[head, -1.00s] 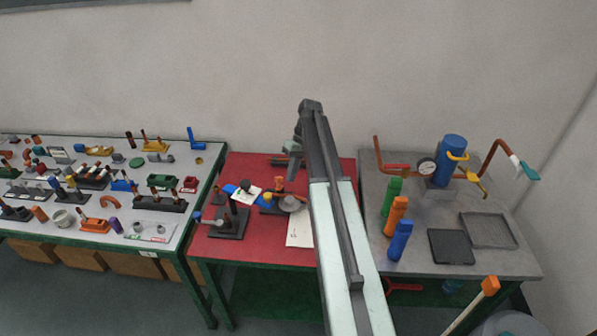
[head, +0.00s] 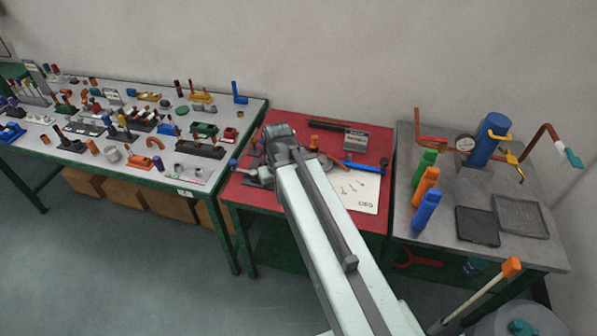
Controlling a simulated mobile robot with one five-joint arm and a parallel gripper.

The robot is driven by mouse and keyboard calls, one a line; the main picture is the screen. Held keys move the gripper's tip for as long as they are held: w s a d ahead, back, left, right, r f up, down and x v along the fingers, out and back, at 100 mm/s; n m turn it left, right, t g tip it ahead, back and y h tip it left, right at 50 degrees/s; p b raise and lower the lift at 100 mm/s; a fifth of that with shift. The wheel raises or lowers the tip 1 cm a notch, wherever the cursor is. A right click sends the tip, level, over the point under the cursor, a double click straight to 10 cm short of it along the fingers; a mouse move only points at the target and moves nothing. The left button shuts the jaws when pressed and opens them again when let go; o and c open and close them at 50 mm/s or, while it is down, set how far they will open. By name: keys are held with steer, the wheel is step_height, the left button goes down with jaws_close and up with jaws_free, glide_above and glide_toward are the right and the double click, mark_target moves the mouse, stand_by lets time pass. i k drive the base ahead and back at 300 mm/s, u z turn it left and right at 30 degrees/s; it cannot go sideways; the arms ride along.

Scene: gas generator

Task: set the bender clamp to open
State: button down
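The bender is on the red table (head: 355,218), largely hidden behind my arm. A grey and dark part with a blue knob (head: 233,163) shows left of the arm, apparently part of the bender. I cannot make out the clamp or how it is set. My gripper (head: 262,165) is at the arm's far end, over the left part of the red table by the blue-knobbed part. It is dark, small and mixed with the things behind it. I cannot tell whether its fingers touch anything.
On the red table, a blue-handled tool (head: 362,167), a small dark box (head: 355,140) and a white sheet (head: 352,188) lie right of my arm. A grey table (head: 440,222) with coloured cylinders stands right, a crowded white table (head: 215,172) left.

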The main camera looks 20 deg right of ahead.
mark_target(315, 138)
steer(key=z, duration=1.3)
steer(key=k, duration=0.9)
steer(key=u, duration=1.45)
steer(key=i, duration=1.5)
